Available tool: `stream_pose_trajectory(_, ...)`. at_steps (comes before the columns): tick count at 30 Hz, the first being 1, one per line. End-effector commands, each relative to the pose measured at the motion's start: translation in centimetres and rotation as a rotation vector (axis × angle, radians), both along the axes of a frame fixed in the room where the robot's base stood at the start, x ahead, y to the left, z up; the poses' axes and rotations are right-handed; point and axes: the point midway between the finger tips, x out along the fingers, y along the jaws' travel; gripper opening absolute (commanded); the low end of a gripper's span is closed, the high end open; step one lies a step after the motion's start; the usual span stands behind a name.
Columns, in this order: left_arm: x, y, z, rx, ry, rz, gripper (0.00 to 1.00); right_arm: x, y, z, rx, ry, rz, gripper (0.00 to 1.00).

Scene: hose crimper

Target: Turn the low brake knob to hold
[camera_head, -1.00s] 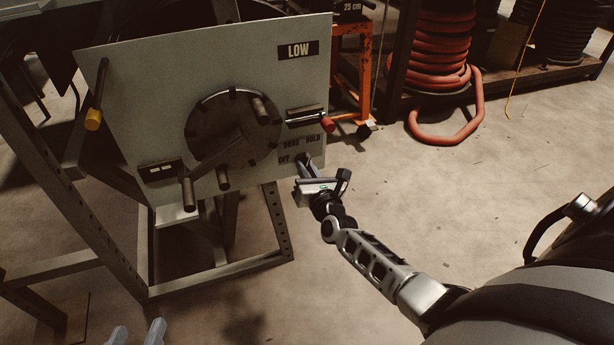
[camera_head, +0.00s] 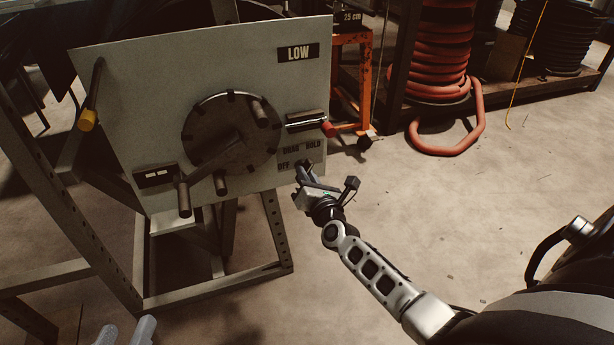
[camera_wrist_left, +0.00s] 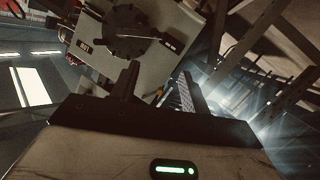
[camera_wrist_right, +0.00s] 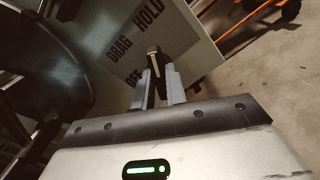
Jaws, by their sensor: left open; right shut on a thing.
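The grey panel (camera_head: 115,95) carries a LOW sign (camera_head: 298,52) at its upper right. The brake knob (camera_wrist_right: 154,62) is small and dark with a pale line, near the panel's lower right corner. The OFF, DRAG and HOLD labels (camera_wrist_right: 121,43) are around it. My right gripper (camera_head: 303,172) is shut on the knob, one finger on each side in the right wrist view (camera_wrist_right: 158,82). I cannot tell exactly which label the knob points at. My left gripper (camera_head: 126,332) is open and empty, low at the left; its fingers also show in the left wrist view (camera_wrist_left: 158,85).
A round dark hub with pegs (camera_head: 229,140) and a crank handle (camera_head: 184,198) stand out from the panel. A red-tipped lever (camera_head: 327,128) sits just above the labels. A yellow-tipped lever (camera_head: 87,120) is at the left edge.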

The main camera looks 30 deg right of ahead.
Motion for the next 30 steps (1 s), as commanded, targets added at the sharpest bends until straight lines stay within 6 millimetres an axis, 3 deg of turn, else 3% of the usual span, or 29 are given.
stream_pose_trajectory(1,0.0,0.0,0.0,0.000,0.000,0.001,0.46,0.1,0.0,0.3,0.004,-0.006,-0.001,0.00)
stream_pose_trajectory(2,0.0,0.0,0.0,0.000,0.000,0.001,0.46,0.1,0.0,0.3,0.004,-0.006,-0.001,0.19)
stream_pose_trajectory(4,0.0,0.0,0.0,0.001,0.001,0.001,0.46,0.1,0.0,0.3,0.004,-0.006,-0.001,0.35)
stream_pose_trajectory(20,-0.1,0.1,0.0,0.006,0.003,0.002,0.46,-0.4,0.0,0.1,0.001,-0.002,-0.001,0.35)
stream_pose_trajectory(26,0.0,0.2,0.2,0.036,0.003,0.005,0.46,-3.6,0.8,0.1,0.001,0.002,0.000,0.35)
stream_pose_trajectory(30,-0.1,0.4,-0.1,0.063,0.009,0.005,0.46,-7.1,1.7,0.0,0.000,0.003,0.001,0.35)
